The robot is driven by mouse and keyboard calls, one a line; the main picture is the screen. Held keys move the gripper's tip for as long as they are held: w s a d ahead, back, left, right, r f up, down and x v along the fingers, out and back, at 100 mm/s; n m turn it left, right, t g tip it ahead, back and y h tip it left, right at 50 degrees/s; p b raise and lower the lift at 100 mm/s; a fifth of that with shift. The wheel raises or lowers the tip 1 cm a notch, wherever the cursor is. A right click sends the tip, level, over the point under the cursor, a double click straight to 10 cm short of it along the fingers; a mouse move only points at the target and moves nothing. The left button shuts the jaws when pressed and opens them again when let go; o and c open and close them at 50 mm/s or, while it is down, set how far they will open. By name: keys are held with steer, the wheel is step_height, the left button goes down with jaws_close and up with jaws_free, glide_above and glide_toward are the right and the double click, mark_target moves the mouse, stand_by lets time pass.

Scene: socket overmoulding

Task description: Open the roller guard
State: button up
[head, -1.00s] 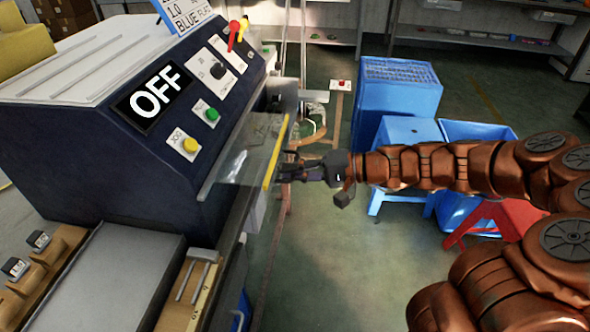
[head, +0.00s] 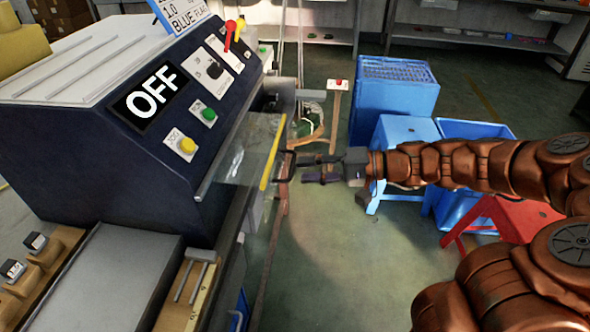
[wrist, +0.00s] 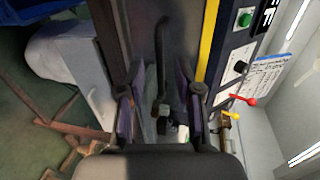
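The roller guard (head: 243,160) is a clear panel with a yellow edge strip, on the front of the dark blue machine in the head view. Its yellow strip also shows in the wrist view (wrist: 207,38). A thin dark handle (head: 287,166) sticks out beside the strip; it shows as a hooked bar in the wrist view (wrist: 162,55). My gripper (head: 314,168) is just right of the handle. In the wrist view my gripper (wrist: 161,95) has its fingers apart, with the handle in line between them. I see no finger touching it.
The machine panel (head: 150,92) reads OFF and has buttons and levers. Blue bins (head: 472,130) and a red stool (head: 500,225) stand right, under my arm. A post with a red button (head: 338,85) stands behind my gripper. The floor in front is clear.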

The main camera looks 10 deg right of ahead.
steer(key=v, duration=0.7)
steer(key=shift+d, duration=0.2)
steer(key=shift+s, duration=0.15)
steer(key=s+a+f+n+g+h, duration=0.2)
steer(key=s+a+g+h, duration=0.15)
steer(key=s, duration=0.45)
steer(key=s+a+f+n+g+h, duration=0.25)
steer(key=s+a, duration=0.25)
steer(key=s, duration=0.3)
steer(key=s+d+f+m+g+h, duration=0.1)
steer(key=s+d+f+h, duration=0.2)
steer(key=s+d+h, duration=0.75)
step_height(320, 180, up, 19)
steer(key=a+t+y+p, duration=0.1)
steer(key=p, duration=1.6)
steer(key=shift+s+f, duration=0.2)
steer(key=shift+s, duration=0.25)
steer(key=shift+a+y, duration=0.15)
steer(key=shift+y, duration=0.1)
